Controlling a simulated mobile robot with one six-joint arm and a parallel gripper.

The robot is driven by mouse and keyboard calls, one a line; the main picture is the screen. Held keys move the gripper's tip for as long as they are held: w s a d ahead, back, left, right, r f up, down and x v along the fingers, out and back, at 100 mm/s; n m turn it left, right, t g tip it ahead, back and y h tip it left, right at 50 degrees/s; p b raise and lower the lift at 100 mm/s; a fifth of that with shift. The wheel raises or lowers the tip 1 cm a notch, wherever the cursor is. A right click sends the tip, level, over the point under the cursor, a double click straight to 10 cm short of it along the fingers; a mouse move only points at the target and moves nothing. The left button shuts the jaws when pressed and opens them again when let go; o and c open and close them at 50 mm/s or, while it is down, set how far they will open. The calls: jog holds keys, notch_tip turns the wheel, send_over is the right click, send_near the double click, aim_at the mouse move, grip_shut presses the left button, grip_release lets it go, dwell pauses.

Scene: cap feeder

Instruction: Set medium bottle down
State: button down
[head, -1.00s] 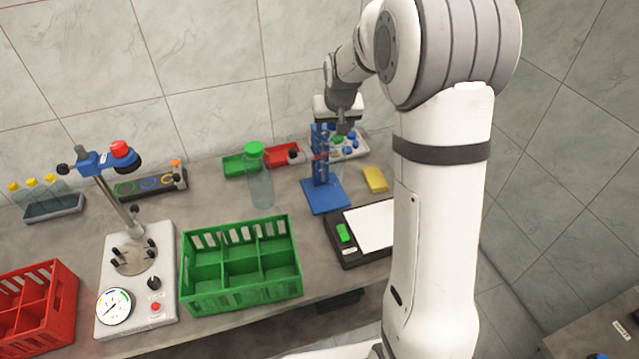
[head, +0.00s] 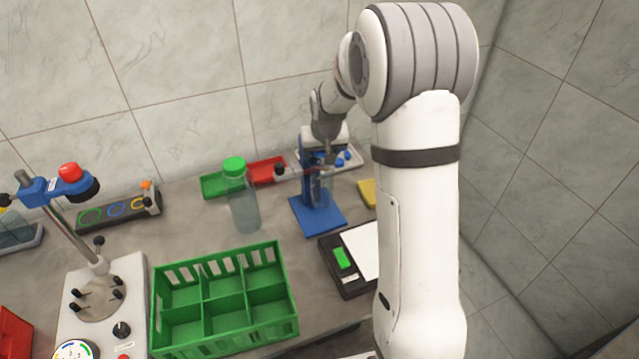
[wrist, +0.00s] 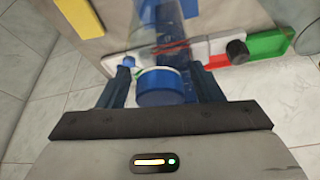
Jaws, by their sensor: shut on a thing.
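My gripper (wrist: 162,88) is shut on a clear bottle (wrist: 163,42) with a blue cap (wrist: 165,87); the cap lies between the fingers in the wrist view. In the head view my gripper (head: 328,158) points down beside the column of a blue stand (head: 318,214). The held bottle (head: 321,188) shows faintly in front of that column, upright over the stand's blue base. I cannot tell whether its bottom touches the base.
A clear bottle with a green cap (head: 234,166) stands to the left. A green crate with empty compartments (head: 222,329) is in front. Green and red trays (head: 268,171) lie behind.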

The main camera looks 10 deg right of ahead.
jog(key=shift+w+a+f, duration=0.15)
jog(key=shift+a+f, duration=0.05)
jog(key=shift+f, duration=0.9)
jog(key=shift+f+p, duration=0.5)
jog(key=shift+f, duration=1.55)
jog(key=shift+c, duration=2)
grip_release()
jog(key=b+v, duration=0.2)
jog(key=v, duration=1)
jog(key=s+r, duration=0.3)
jog(key=s, duration=1.2)
jog(key=s+r+g, duration=0.1)
jog(key=s+r, duration=0.2)
jog(key=s, duration=1.1)
jog(key=shift+s+d+r, duration=0.15)
jog(key=shift+s+r, duration=0.05)
jog(key=shift+s, duration=0.15)
